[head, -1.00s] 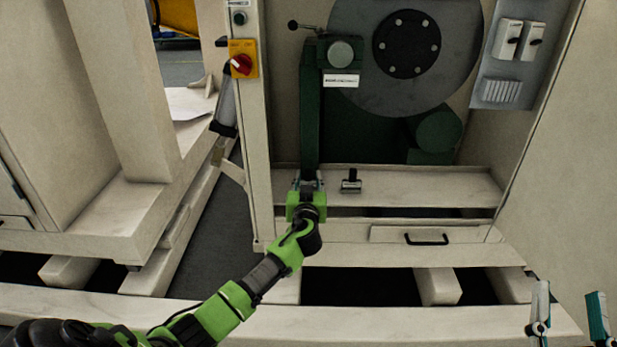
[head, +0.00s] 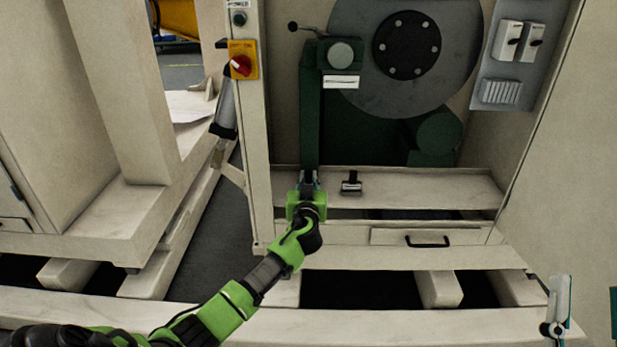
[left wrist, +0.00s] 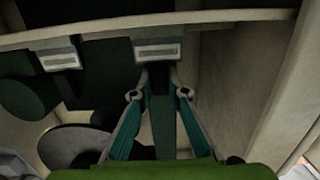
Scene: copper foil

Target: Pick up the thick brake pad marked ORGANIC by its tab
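A dark brake pad with a pale label stands on the machine's ledge; it shows in the left wrist view (left wrist: 157,50). My left gripper (head: 308,178) hides most of it in the head view. Its fingers, also in the left wrist view (left wrist: 158,76), are close together on both sides of the dark tab and look shut on it. A second labelled pad (head: 351,186) stands to the right with its tab up; it is at the left in the wrist view (left wrist: 60,58). Neither label is legible. My right gripper (head: 587,308) is open and empty, partly cut off at lower right.
The pale ledge (head: 430,186) is clear right of the second pad. A green column (head: 309,120) and large grey disc (head: 350,60) stand behind. A drawer with a black handle (head: 428,241) is below. A red switch (head: 241,65) is on the left post.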

